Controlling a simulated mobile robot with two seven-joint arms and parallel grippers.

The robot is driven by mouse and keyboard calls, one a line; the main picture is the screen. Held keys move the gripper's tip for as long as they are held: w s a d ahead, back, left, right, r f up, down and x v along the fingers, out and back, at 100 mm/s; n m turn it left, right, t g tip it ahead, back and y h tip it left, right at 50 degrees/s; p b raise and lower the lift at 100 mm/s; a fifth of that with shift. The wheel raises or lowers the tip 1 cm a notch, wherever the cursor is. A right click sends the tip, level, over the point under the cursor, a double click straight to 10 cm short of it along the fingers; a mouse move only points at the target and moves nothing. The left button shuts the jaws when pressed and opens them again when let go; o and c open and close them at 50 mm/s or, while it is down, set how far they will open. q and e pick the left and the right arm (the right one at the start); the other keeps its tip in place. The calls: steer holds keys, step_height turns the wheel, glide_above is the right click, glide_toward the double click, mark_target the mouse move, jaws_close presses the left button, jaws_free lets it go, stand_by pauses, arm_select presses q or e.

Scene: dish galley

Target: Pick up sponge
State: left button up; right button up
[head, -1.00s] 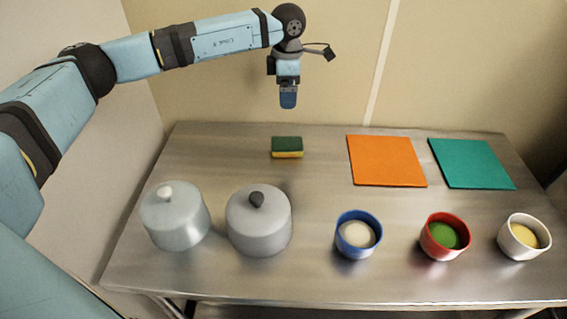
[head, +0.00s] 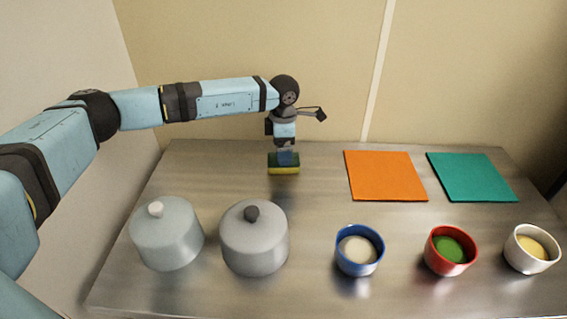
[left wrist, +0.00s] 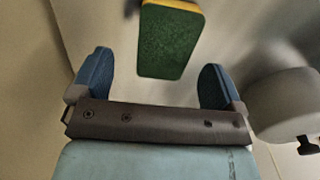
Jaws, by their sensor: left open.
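The sponge (head: 283,170) has a green top and a yellow lower layer. It lies on the steel table behind the two lidded pots. My left gripper (head: 285,156) points down right at the sponge in the head view and covers part of its top. In the left wrist view the gripper (left wrist: 157,82) is open, with its blue fingers wide apart. The sponge (left wrist: 170,40) shows green between and beyond the fingertips there, and neither finger visibly touches it. My right gripper is not in view.
Two grey lidded pots, one with a white knob (head: 167,240) and one with a dark knob (head: 254,245), stand in front of the sponge. An orange mat (head: 385,176) and a teal mat (head: 471,177) lie to the right. Blue (head: 359,262), red (head: 449,262) and white (head: 531,260) bowls stand at the front right.

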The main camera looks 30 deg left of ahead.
arm_select(q)
steer(key=f, duration=0.4)
steer(key=shift+s+d+f, duration=0.15)
steer(key=shift+s+f, duration=0.05)
steer(key=shift+f, duration=0.05)
steer(key=c, duration=1)
steer(key=shift+r, duration=0.15)
step_height(320, 180, up, 20)
steer(key=shift+f, duration=0.1)
